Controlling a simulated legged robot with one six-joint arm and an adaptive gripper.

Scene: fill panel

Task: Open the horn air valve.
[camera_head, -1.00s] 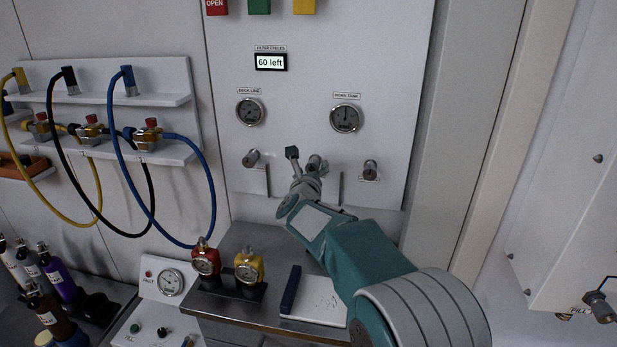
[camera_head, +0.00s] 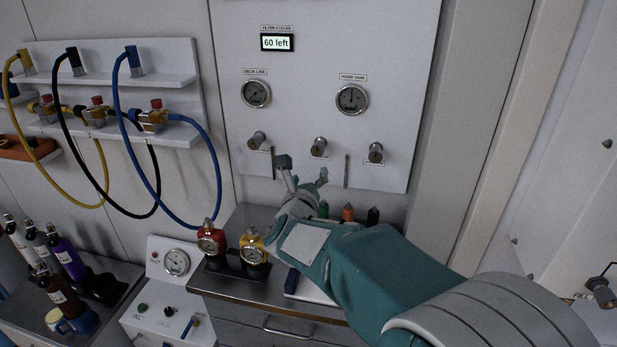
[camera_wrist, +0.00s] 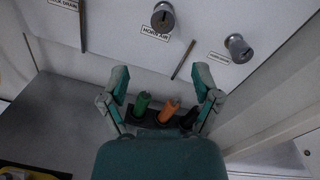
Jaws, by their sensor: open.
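The horn air valve (camera_head: 319,148) is a round metal knob in the middle of a row of three on the white panel. In the wrist view the knob (camera_wrist: 163,17) sits at the top, above its HORN AIR label (camera_wrist: 155,34). My gripper (camera_head: 303,170) is open and empty, below and in front of this knob. In the wrist view the gripper (camera_wrist: 162,78) has its two fingers spread apart, with the knob beyond the tips and roughly centred between them. No contact with the knob shows.
Slim metal rods (camera_wrist: 184,58) stand out between the knobs. The drain knob (camera_head: 257,140) is on the left, another knob (camera_head: 376,152) on the right. The horn tank gauge (camera_head: 351,99) is above. Green, orange and black pens (camera_wrist: 170,110) stand in a holder below my fingers.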

